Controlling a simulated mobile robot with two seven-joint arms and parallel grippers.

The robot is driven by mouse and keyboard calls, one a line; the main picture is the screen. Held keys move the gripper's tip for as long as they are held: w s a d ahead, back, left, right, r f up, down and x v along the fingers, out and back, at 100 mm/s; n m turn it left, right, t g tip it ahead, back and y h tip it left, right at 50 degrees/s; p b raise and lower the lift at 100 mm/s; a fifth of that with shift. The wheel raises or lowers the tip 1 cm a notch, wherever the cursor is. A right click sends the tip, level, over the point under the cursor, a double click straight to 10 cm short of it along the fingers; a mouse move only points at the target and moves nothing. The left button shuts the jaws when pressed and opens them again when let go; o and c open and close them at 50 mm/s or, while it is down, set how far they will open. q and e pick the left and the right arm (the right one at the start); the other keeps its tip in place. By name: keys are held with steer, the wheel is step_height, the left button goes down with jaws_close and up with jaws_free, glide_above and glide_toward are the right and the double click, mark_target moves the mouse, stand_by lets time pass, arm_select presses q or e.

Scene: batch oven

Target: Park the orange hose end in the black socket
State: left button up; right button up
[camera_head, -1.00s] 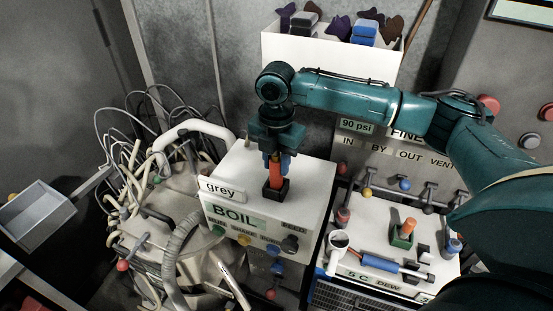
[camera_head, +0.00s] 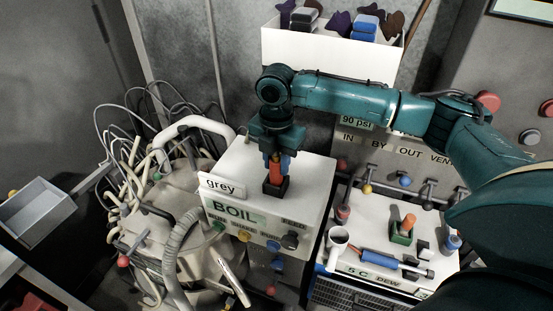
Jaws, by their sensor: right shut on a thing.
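The orange hose end (camera_head: 275,177) stands upright at the black socket (camera_head: 275,191) on top of the white box labelled BOIL (camera_head: 305,187). Its lower end is at the socket's opening; how deep it sits I cannot tell. My right gripper (camera_head: 276,156) points straight down and is shut on the orange hose end from above. Its blue fingertips show beside the orange part. My left gripper is not in view.
A cluttered vessel with hoses (camera_head: 177,230) stands left. A white bin (camera_head: 330,50) is behind.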

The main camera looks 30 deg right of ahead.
steer(key=shift+f, duration=0.5)
stand_by(0.4)
steer(key=o, duration=1.1)
steer(key=shift+r, duration=0.1)
